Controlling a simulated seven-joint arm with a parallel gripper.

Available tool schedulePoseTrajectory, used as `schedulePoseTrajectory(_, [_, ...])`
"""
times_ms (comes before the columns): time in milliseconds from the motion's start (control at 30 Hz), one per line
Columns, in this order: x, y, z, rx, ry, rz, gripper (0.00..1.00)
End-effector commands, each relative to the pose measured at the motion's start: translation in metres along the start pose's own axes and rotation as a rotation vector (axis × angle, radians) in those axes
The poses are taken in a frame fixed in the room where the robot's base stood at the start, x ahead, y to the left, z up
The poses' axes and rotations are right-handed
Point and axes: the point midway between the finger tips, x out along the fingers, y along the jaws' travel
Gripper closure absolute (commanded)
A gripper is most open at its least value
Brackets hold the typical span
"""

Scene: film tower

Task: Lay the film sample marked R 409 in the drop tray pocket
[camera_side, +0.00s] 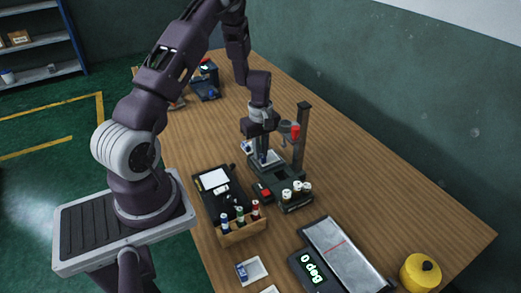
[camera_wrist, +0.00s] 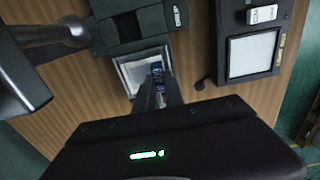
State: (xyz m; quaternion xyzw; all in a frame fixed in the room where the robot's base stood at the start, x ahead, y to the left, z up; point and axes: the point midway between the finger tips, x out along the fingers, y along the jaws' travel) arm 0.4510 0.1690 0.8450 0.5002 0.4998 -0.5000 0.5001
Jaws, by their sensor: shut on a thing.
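My gripper (camera_side: 262,150) points down at the dark base (camera_side: 290,172) of the tower. In the wrist view, its narrow dark fingers (camera_wrist: 167,92) are shut on the blue-marked edge of a pale square film sample (camera_wrist: 138,72). The sample shows in the side view as a small pale patch with blue (camera_side: 268,157), low over or on the base. Whether it touches the base or rests in a pocket I cannot tell. Its blue mark is too small to read. The fingers hide part of the sample. A dark green block (camera_wrist: 128,44) adjoins it in the wrist view.
The tower's post (camera_side: 303,135) with a red-tipped part (camera_side: 295,132) stands close right of my gripper. White bottles (camera_side: 297,190), a wooden vial rack (camera_side: 240,229) and a light panel (camera_side: 214,180) stand nearer. Another blue-marked sample (camera_side: 252,270) lies in front.

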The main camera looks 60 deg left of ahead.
Motion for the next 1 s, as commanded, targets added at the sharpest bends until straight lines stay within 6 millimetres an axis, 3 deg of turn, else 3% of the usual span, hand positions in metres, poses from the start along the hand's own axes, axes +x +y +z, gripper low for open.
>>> schedulePoseTrajectory(333, [0.0017, 0.0000, 0.0001, 0.000, 0.000, 0.000, 1.00])
schedulePoseTrajectory(367, [0.0017, 0.0000, 0.0001, 0.000, 0.000, 0.000, 0.85])
schedulePoseTrajectory(400, [0.0017, 0.0000, 0.0001, 0.000, 0.000, 0.000, 0.77])
schedulePoseTrajectory(500, [0.0017, 0.0000, 0.0001, 0.000, 0.000, 0.000, 0.61])
schedulePoseTrajectory(700, [0.0017, 0.0000, 0.0001, 0.000, 0.000, 0.000, 0.61])
schedulePoseTrajectory(833, [0.0017, -0.0001, 0.0001, 0.000, 0.000, 0.000, 0.38])
schedulePoseTrajectory(1000, [0.0017, 0.0000, 0.0001, 0.000, 0.000, 0.000, 0.36])
